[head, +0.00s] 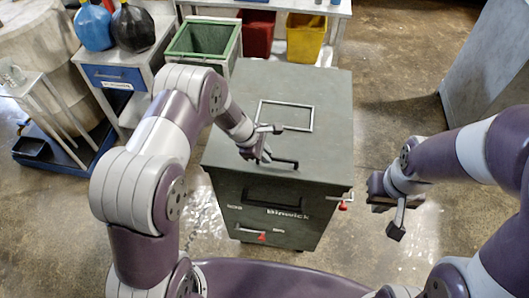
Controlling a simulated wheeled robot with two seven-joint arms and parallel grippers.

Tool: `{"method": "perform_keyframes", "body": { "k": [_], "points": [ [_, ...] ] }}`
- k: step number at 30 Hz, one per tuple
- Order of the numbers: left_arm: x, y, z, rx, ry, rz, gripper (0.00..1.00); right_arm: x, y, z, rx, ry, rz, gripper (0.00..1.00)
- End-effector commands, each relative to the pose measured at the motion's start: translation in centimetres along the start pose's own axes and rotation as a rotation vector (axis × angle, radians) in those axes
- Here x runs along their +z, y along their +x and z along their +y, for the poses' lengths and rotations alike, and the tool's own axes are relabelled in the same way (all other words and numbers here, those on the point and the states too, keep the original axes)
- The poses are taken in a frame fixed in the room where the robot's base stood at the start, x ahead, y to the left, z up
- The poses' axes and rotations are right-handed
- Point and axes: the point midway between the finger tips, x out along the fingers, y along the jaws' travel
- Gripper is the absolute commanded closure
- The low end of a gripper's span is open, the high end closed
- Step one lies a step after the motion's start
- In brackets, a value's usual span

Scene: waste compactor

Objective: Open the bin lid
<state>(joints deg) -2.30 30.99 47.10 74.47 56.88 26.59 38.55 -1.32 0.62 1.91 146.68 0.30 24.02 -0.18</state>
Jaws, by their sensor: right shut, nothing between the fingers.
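The bin (230,208) is a dark grey-green upright box marked "Binwick" in the middle of the head view. Its lid (325,90) lies flat and shut on top, with a pale rectangular outline (286,102) on it. My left gripper (277,158) is over the front part of the lid, close to its front edge. A dark bar shows at its fingers; I cannot tell whether the fingers hold it or touch the lid. My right gripper (396,232) is shut and empty, to the right of the bin and apart from it.
A small lever with a red knob (342,206) sticks out at the bin's right front corner. A green open crate (205,42), a red bin (257,33) and a yellow bin (304,38) stand behind. A grey cabinet (487,60) stands at right. Floor between is clear.

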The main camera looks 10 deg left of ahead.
Motion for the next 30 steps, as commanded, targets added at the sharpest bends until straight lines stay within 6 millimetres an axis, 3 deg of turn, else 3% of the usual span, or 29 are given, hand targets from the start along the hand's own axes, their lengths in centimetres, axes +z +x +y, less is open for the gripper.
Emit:
{"method": "perform_keyframes", "body": {
  "k": [7, 11, 17, 24, 30],
  "points": [
    [0.0, -0.2, 0.1, 0.001, 0.000, 0.001, 1.00, 0.0, -0.1, 0.0, 0.000, 0.000, 0.000, 1.00],
    [0.5, -1.3, 0.5, 0.002, 0.002, 0.001, 1.00, -0.1, -1.2, 0.0, 0.000, 0.000, 0.000, 1.00],
    [2.4, -6.0, 2.6, 0.006, 0.002, 0.001, 1.00, -0.6, -5.2, 0.0, 0.000, 0.000, 0.000, 1.00],
    [5.4, -13.3, 7.3, 0.011, 0.003, 0.002, 1.00, -1.4, -11.3, 0.0, 0.000, 0.000, 0.000, 1.00],
    [7.1, -17.7, 11.8, 0.014, 0.004, 0.003, 1.00, -1.6, -13.3, 0.0, 0.000, 0.000, 0.000, 1.00]
  ]
}}
